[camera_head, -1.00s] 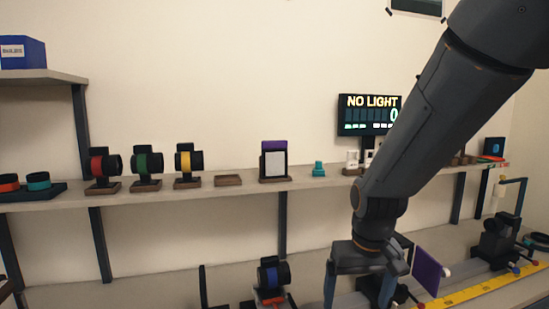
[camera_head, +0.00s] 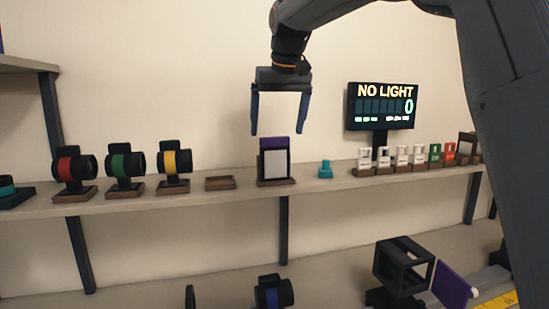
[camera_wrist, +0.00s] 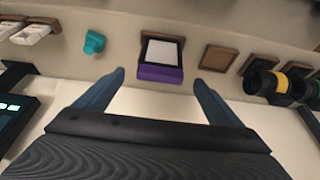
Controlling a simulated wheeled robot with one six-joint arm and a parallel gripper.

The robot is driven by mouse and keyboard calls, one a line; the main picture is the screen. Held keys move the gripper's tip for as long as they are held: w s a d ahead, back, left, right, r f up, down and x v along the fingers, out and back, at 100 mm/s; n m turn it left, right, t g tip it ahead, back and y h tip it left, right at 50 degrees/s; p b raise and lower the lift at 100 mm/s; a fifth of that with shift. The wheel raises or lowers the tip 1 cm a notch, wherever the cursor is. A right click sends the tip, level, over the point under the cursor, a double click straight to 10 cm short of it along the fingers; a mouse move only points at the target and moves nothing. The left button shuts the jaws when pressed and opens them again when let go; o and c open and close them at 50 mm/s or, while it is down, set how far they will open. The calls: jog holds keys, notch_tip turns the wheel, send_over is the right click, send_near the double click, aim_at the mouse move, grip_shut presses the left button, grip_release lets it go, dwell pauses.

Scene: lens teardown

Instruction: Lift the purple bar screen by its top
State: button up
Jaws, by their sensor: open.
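The purple bar screen (camera_head: 273,164) stands upright in a brown base on the shelf. It has a purple top band and a pale white panel with a dark frame. In the wrist view the screen (camera_wrist: 160,73) shows from above, its purple top facing the camera, between the lines of my two fingers. My gripper (camera_head: 280,133) is open and empty. In the head view its fingers point down, above the screen's top, with the tips near the height of the purple band. In the wrist view my gripper (camera_wrist: 157,75) shows both blue fingers apart, one on each side. I see no contact.
An empty brown base (camera_head: 220,183) lies left of the screen, and a teal piece (camera_head: 325,169) stands to its right. Red, green and yellow ringed lenses (camera_head: 172,164) stand farther left. The display (camera_head: 382,106) reading "NO LIGHT" rises behind the shelf at right.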

aim_at(275, 146)
jog(key=shift+p+x, duration=1.25)
jog(key=shift+x, duration=1.8)
jog(key=shift+r, duration=0.1)
jog(key=c, duration=1.2)
